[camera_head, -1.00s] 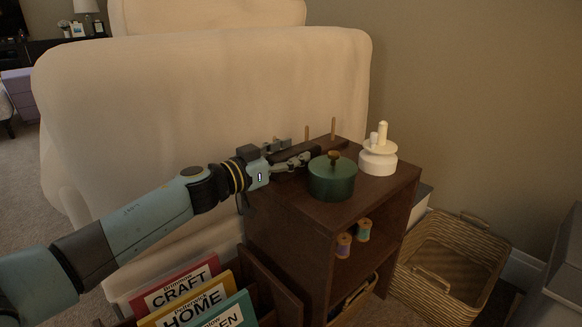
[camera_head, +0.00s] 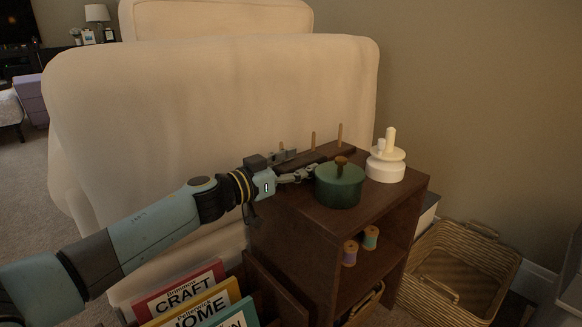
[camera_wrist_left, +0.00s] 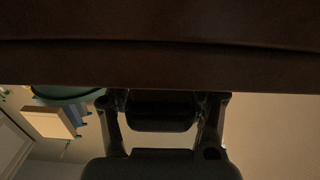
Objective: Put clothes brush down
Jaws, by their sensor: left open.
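My left gripper (camera_head: 303,166) is open over the back left part of the dark wooden cabinet top (camera_head: 290,203). A long dark brown piece (camera_head: 322,158) lies just beyond and between its fingers; it may be the clothes brush, but its outline merges with the dark wood. In the left wrist view the open fingers (camera_wrist_left: 160,97) face a broad dark brown surface (camera_wrist_left: 160,62); I cannot tell if it is brush or furniture. My right gripper is not in view.
A green lidded pot (camera_head: 339,187) stands close right of the gripper, with a white candle-like holder (camera_head: 386,165) behind. Thin wooden pegs (camera_head: 340,135) rise at the back. A cream armchair (camera_head: 200,110) is behind, a wicker basket (camera_head: 455,268) at right, and books (camera_head: 185,292) in front.

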